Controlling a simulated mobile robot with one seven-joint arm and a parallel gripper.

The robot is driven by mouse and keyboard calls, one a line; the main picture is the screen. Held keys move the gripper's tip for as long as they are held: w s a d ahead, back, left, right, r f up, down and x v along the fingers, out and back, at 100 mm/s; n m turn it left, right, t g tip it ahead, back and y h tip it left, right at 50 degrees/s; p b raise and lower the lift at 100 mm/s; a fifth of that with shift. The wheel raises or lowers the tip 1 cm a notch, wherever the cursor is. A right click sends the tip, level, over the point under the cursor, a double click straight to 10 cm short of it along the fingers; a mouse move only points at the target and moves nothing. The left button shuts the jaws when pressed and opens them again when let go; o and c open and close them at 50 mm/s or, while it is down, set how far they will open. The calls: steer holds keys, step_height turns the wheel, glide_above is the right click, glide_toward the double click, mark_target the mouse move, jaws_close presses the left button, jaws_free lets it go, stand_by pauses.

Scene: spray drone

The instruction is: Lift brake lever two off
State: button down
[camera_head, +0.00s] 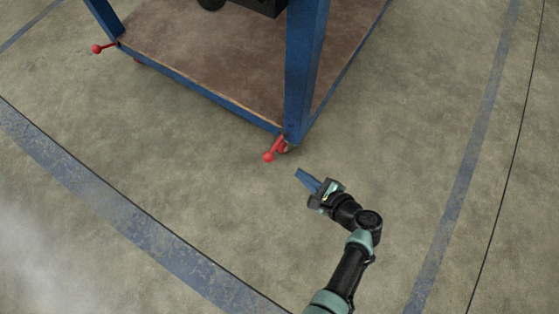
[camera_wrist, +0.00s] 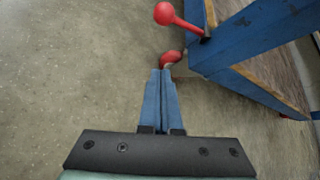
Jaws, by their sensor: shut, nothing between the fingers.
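A red brake lever (camera_head: 269,156) with a ball end sticks out at the near corner of a blue-framed cart (camera_head: 295,75). In the wrist view the lever (camera_wrist: 166,14) juts from the blue frame at the top, with a second red part (camera_wrist: 171,59) below it. Another red lever (camera_head: 98,48) is at the cart's left corner. I cannot tell which lever is number two. My gripper (camera_head: 300,173) is shut and empty, just right of and below the near lever. In the wrist view its blue fingers (camera_wrist: 162,73) are together, with tips by the lower red part; contact is unclear.
The cart has a brown lower shelf (camera_head: 200,50) and blue legs, with a dark object (camera_head: 262,6) above. Open concrete floor with blue painted stripes (camera_head: 130,215) surrounds it. The floor left of the near lever is clear.

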mark_target(274, 148)
steer(key=b+x, duration=0.2)
steer(key=x, duration=0.2)
steer(key=b+x, duration=0.3)
steer(key=x, duration=0.1)
steer(key=shift+f+b, duration=0.3)
steer(key=shift+f, duration=0.1)
steer(key=shift+s+a+r, duration=0.1)
steer(key=shift+a+r, duration=0.3)
steer(key=shift+r, duration=0.25)
steer(key=shift+s+a+r, duration=0.1)
steer(key=shift+a+r, duration=0.25)
steer(key=shift+r, duration=0.3)
steer(key=shift+s+a+r, duration=0.1)
steer(key=shift+a+r, duration=0.3)
steer(key=shift+r, duration=0.25)
